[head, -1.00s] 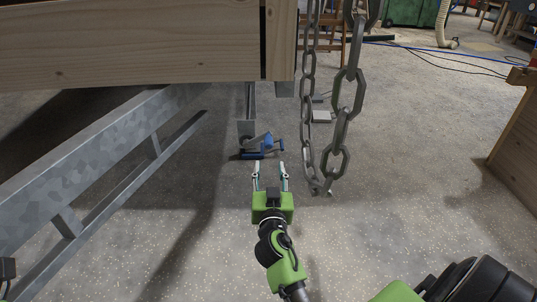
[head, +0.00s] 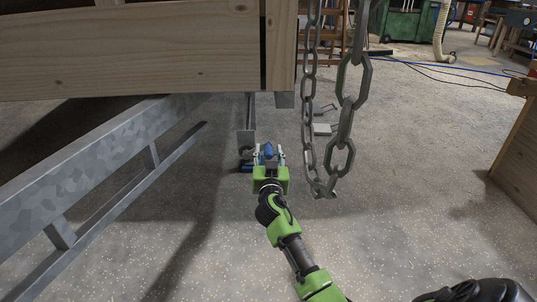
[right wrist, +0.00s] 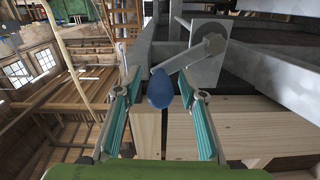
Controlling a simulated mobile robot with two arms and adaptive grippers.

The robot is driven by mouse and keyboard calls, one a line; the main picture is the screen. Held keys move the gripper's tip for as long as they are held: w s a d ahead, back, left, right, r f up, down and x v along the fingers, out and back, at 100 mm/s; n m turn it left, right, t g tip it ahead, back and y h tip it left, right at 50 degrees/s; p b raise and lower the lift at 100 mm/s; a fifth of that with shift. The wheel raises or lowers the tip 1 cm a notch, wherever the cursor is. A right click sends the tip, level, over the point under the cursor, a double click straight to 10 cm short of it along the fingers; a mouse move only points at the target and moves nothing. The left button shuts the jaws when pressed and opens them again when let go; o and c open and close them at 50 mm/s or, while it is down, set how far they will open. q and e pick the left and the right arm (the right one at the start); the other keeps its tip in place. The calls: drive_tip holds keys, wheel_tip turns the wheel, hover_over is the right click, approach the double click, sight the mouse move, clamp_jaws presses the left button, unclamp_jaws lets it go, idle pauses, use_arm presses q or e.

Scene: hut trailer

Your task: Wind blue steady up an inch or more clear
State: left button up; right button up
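The blue steady (head: 245,166) is low under the near corner of the trailer, beside a grey metal post. My right gripper covers part of it in the head view. In the right wrist view a grey crank arm (right wrist: 190,62) ends in a blue knob (right wrist: 160,91). My right gripper (head: 268,154) is open, one finger on each side of the knob, with gaps showing on both sides. I cannot tell whether the steady's foot touches the floor. My left gripper is not in view.
The trailer's timber wall (head: 130,50) hangs above on the left, over a galvanised frame rail (head: 95,170). A heavy chain (head: 345,120) hangs just right of my right gripper. A wooden piece (head: 515,145) stands at the far right.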

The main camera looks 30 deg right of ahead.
clamp_jaws()
drive_tip(key=shift+r, duration=0.1)
